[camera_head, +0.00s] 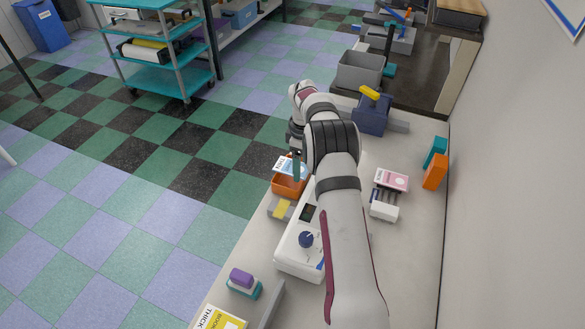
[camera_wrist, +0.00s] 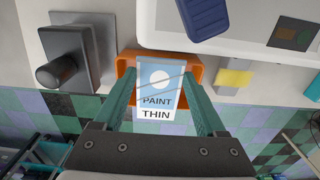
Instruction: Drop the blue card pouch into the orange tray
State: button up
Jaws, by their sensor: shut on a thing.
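The blue card pouch (camera_wrist: 156,88) is a flat pale-blue and white card with a white dot and the words PAINT and THIN. My gripper (camera_wrist: 159,80), with teal fingers, is shut on it, one finger at each side edge. The orange tray (camera_wrist: 196,72) is right behind the pouch in the wrist view, and the pouch covers much of its inside. In the head view the pouch (camera_head: 284,165) shows above the orange tray (camera_head: 288,187) at the bench's left edge. My arm hides part of the area. Their exact gap cannot be told.
A white machine with a blue knob (camera_head: 306,239) stands close to the tray. A grey block with a dark knob (camera_wrist: 70,72) and a yellow-topped piece (camera_wrist: 235,77) flank the tray in the wrist view. A pink-labelled box (camera_head: 391,180) lies right of my arm. Floor shows beyond the bench edge.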

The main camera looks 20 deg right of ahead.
aim_at(302, 170)
dwell(0.4)
jog(key=o, duration=1.4)
notch_tip(302, 170, up, 16)
jog(key=shift+f, duration=0.15)
